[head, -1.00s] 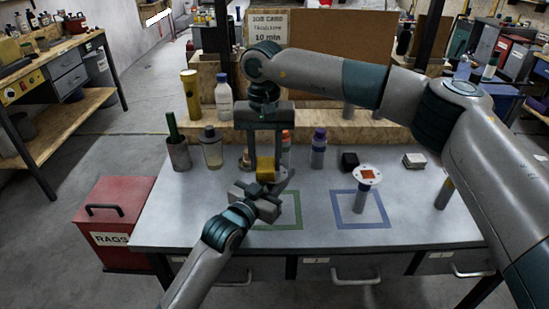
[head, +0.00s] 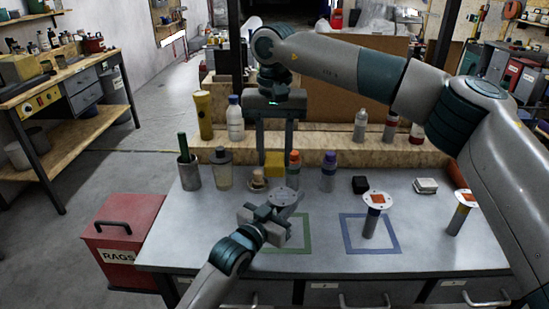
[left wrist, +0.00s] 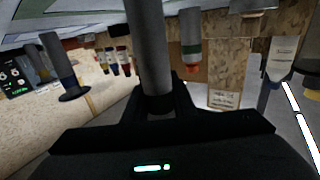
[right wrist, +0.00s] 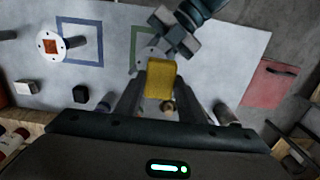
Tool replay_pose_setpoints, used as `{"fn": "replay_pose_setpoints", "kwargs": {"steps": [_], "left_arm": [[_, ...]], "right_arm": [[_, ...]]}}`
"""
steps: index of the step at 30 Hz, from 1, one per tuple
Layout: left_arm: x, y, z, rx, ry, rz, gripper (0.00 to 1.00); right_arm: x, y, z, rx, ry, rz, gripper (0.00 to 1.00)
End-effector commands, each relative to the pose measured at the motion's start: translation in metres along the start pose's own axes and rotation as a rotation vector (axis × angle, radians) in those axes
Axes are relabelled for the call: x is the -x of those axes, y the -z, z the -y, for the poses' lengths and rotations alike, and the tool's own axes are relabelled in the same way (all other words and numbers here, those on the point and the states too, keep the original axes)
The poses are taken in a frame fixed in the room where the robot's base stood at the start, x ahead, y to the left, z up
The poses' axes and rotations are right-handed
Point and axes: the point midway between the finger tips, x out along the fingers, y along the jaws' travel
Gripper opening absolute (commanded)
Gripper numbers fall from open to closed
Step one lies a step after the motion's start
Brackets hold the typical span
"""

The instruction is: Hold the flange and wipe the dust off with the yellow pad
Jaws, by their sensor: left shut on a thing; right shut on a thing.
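My left gripper (head: 265,222) is shut on the grey stem of a flange (head: 287,196), above the green square outline. The flange's round plate is tilted and looks grey, with no orange patch visible. The stem (left wrist: 150,50) also shows in the left wrist view. My right gripper (head: 275,158) points down and is shut on the yellow pad (head: 275,172). The pad is beyond and above the flange plate in the head view, with a small gap. In the right wrist view the pad (right wrist: 161,80) partly overlaps the plate (right wrist: 148,58); contact cannot be told there.
A flange with an orange patch (head: 378,199) stands in the blue square (head: 352,240). Bottles, including a purple-capped one (head: 328,172), line the back. A red rags bin (head: 120,235) stands left of the table.

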Motion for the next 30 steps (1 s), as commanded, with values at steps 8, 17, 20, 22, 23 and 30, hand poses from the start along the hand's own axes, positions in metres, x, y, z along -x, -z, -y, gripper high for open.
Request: {"fn": "replay_pose_setpoints", "kwargs": {"steps": [8, 17, 20, 22, 23, 30], "left_arm": [[0.0, 0.0, 0.0, 0.0, 0.0, 0.0, 0.0], [0.0, 0.001, 0.0, 0.0, 0.0, -0.001, 0.46], [0.0, 0.0, 0.0, 0.0, 0.0, -0.001, 0.46], [0.0, -0.001, 0.0, 0.0, 0.0, 0.001, 0.46], [0.0, -0.001, 0.0, 0.0, 0.0, 0.001, 0.46], [0.01, -0.001, 0.001, 0.0, 0.001, 0.001, 0.46]], "right_arm": [[0.0, 0.0, 0.0, 0.0, 0.0, 0.0, 0.14], [0.0, 0.0, 0.0, 0.0, 0.0, 0.0, 0.14], [0.0, 0.0, 0.0, 0.0, 0.0, 0.0, 0.14], [0.0, 0.0, 0.0, 0.0, 0.0, 0.0, 0.14], [0.0, 0.0, 0.0, 0.0, 0.0, 0.0, 0.14], [0.0, 0.0, 0.0, 0.0, 0.0, 0.0, 0.14]]}}
